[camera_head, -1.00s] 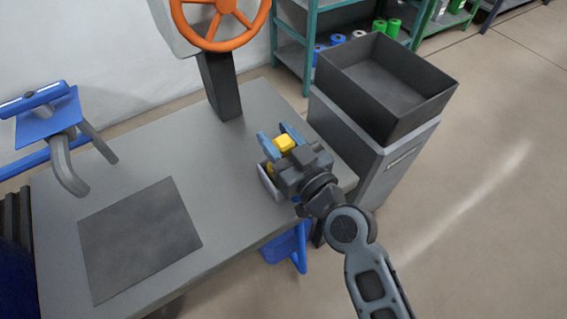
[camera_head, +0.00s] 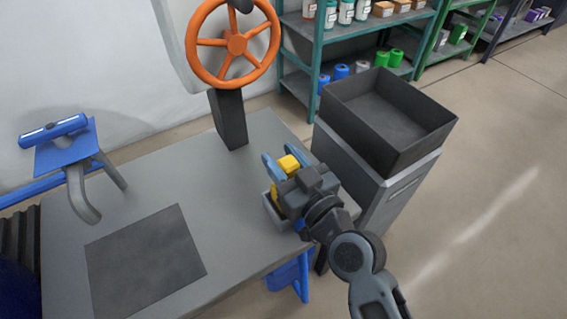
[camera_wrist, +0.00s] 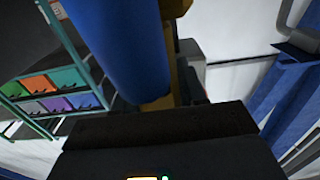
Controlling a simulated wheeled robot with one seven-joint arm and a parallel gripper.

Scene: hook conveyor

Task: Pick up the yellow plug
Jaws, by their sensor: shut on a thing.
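The yellow plug (camera_head: 289,163) is between the blue fingers of my gripper (camera_head: 283,162) in the head view, above the right part of the grey worktable (camera_head: 175,178). My gripper is shut on it. More yellow (camera_head: 278,189) shows lower down, beside the gripper body, partly hidden; I cannot tell whether it belongs to the same plug. A small grey box (camera_head: 272,212) stands under the gripper on the table. In the wrist view a blue finger (camera_wrist: 120,45) covers much of the middle, with yellow (camera_wrist: 174,70) showing past its right side.
A dark open bin (camera_head: 425,146) on a grey cabinet stands right of the table. An orange handwheel (camera_head: 236,44) rises behind it. A dark mat (camera_head: 145,262) lies at front left, and a blue stand with a bent pipe (camera_head: 84,195) is at the left edge.

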